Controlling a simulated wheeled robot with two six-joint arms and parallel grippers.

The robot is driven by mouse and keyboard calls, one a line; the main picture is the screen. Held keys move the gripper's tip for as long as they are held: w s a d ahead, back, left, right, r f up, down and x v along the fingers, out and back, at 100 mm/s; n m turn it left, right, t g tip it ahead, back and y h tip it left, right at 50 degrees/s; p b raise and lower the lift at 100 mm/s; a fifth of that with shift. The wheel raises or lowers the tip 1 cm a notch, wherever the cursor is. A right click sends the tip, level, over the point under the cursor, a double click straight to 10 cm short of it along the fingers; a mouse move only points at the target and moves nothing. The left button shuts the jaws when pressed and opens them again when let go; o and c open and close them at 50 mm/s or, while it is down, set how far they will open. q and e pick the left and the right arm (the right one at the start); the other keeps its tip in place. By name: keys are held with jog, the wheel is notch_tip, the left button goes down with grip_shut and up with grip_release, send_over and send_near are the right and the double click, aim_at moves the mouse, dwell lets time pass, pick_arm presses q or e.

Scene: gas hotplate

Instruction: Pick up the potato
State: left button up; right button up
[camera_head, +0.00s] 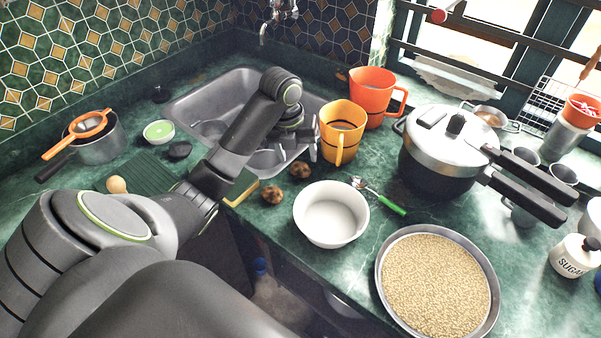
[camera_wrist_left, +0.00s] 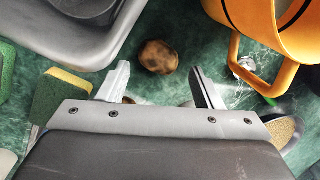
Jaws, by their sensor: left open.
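Two small brown potatoes sit on the green counter between the sink and the white bowl in the head view: one farther back (camera_head: 299,169), one nearer the front (camera_head: 271,193). My left gripper (camera_head: 297,152) is open and empty, above the counter by the sink's front right corner, just behind the potatoes in the picture. In the left wrist view, one potato (camera_wrist_left: 158,56) shows whole beyond the gap between the fingertips (camera_wrist_left: 159,72), apart from both. A brown bit behind the gripper's base may be the other potato, mostly hidden. My right gripper is out of view.
The yellow mug (camera_head: 341,130) stands close right of the gripper; its handle is near in the left wrist view (camera_wrist_left: 262,70). The sink (camera_head: 190,108) is left, a sponge (camera_wrist_left: 62,95) beside it. The white bowl (camera_head: 331,213) and a green-handled scoop (camera_head: 385,200) are right.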

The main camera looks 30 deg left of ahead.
aim_at(299, 165)
pick_arm(q)
jog(key=shift+f+b, duration=0.35)
jog(key=shift+f, duration=0.3)
jog(key=f, duration=0.3)
jog(key=shift+w+d+f, duration=0.15)
jog(key=shift+w+f, duration=0.05)
jog(key=shift+w, duration=0.1)
jog(key=shift+c, duration=0.3)
jog(key=c, duration=0.7)
jog(key=shift+o, duration=0.2)
